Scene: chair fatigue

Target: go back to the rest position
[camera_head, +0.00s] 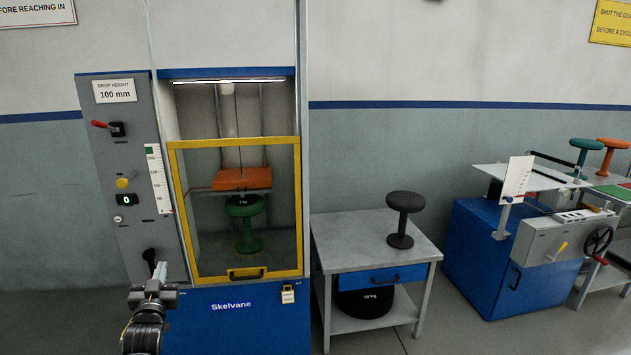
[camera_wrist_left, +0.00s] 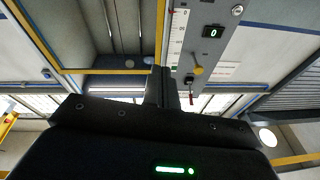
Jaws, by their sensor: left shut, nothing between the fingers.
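My left gripper (camera_head: 158,271) stands upright in front of the lower part of the machine's grey control panel (camera_head: 133,220), close to a black lever (camera_head: 149,255). It is shut and empty. In the left wrist view its fingers (camera_wrist_left: 161,88) are together, with the panel, its display and yellow knob beyond them. I cannot tell whether the fingers touch the lever. My right gripper is not in view.
The test machine's yellow-framed guard (camera_head: 233,142) is in front of a green stool (camera_head: 247,222) under an orange block (camera_head: 242,179). A grey table (camera_head: 350,240) with a dark stool (camera_head: 402,218) stands to the right. A blue machine (camera_head: 480,250) stands farther right.

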